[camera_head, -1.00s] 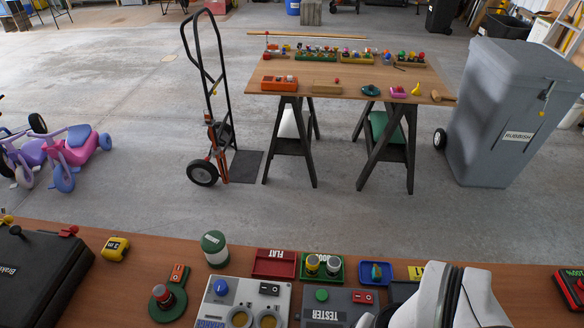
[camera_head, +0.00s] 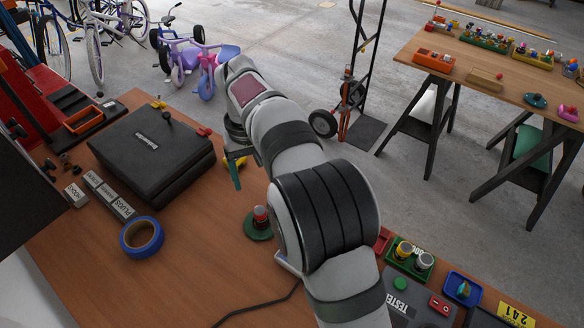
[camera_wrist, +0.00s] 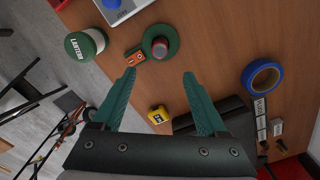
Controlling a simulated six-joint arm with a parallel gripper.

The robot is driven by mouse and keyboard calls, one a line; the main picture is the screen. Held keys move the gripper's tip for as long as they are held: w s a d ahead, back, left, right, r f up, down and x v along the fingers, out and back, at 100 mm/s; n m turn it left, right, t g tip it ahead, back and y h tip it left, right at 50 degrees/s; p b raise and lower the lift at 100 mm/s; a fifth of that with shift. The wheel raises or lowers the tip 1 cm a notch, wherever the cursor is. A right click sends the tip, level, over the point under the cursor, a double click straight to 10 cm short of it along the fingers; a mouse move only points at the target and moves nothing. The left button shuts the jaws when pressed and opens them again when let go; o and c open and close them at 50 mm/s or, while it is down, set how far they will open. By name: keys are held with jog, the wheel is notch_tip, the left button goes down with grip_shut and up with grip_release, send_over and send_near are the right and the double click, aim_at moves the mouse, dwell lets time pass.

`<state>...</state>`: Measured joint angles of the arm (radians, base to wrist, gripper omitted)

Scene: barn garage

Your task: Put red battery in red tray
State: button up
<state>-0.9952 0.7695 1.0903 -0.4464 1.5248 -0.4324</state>
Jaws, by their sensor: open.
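The red battery (camera_head: 260,213) stands upright on a round green base on the wooden bench. In the wrist view the battery (camera_wrist: 159,47) is seen from above, beyond my fingertips. My gripper (camera_wrist: 158,73) is open, with nothing between its teal fingers. In the head view my gripper (camera_head: 236,172) hangs up and left of the battery, near the black case. The red tray (camera_head: 383,239) shows only as a small part behind my arm. A red edge at the top of the wrist view (camera_wrist: 60,3) looks like this tray.
A green tray (camera_head: 427,275) holding batteries and a blue tray (camera_head: 447,284) lie at right. A lantern (camera_wrist: 104,36), yellow tape measure (camera_wrist: 158,117), blue tape roll (camera_head: 122,238) and black case (camera_head: 185,170) surround the base.

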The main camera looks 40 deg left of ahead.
aim_at(260, 210)
notch_tip(260, 210, down, 15)
jog(key=shift+w+f, duration=0.1)
grip_shut()
dwell(0.4)
